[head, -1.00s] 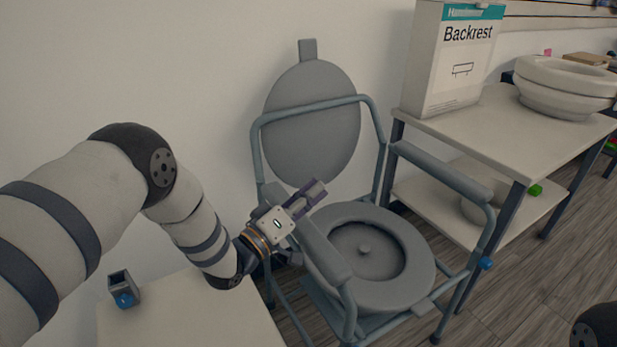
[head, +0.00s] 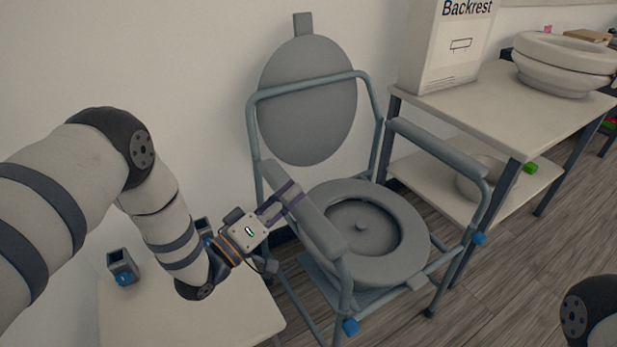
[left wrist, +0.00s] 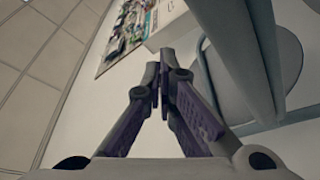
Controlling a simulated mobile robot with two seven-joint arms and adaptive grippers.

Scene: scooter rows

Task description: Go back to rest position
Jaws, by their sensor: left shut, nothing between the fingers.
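My left gripper (head: 287,194) is shut and empty. It is in the air in front of the left armrest of a grey commode chair (head: 345,278), overlapping it in the head view; I cannot tell whether they touch. In the left wrist view the two purple-padded fingers (left wrist: 162,88) meet at their tips with nothing between them. The chair's frame tube (left wrist: 226,62) crosses close by on the right there. Of my right arm only a dark joint shows at the lower right of the head view; its gripper is out of view.
A low pale table (head: 190,318) with a small grey bracket (head: 121,262) is below my left arm. A two-tier table (head: 480,115) on the right bears a Backrest box (head: 440,50) and white seat rings (head: 560,62). The wood floor (head: 530,270) at right is clear.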

